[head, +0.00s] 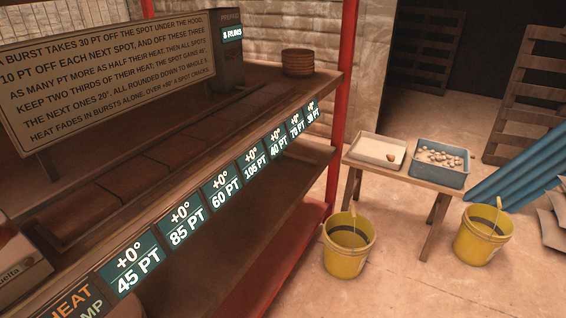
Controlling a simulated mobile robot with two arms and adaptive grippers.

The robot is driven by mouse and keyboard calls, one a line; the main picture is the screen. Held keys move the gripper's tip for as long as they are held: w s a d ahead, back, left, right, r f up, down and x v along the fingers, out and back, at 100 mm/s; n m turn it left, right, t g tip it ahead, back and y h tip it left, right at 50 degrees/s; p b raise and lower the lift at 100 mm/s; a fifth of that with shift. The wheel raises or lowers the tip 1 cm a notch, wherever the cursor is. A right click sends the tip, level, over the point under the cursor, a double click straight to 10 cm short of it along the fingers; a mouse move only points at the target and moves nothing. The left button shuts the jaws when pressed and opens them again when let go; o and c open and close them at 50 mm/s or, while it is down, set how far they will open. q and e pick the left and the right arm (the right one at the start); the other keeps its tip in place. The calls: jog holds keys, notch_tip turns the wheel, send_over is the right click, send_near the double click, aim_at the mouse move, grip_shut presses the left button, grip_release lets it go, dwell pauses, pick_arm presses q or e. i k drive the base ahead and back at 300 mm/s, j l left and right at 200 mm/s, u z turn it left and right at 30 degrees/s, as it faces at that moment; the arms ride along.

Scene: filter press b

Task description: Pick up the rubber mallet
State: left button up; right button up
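I see no rubber mallet in the head view. Neither of my grippers shows in this view. A shelf rack (262,215) with a red post fills the left and middle. A small brown lump lies in a white tray (370,147) on a low wooden bench, but it is too small to identify.
A text sign (110,80), a dark box (228,60) and stacked brown pots (298,62) stand on the rack. A blue tray (440,163) of pale lumps is on the bench (410,175). Yellow buckets (345,260) (478,248) stand on the floor. Blue corrugated sheets (520,165) lean right.

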aim_at(284, 153)
jog(key=i+l+u, duration=0.25)
jog(key=i+l, duration=1.05)
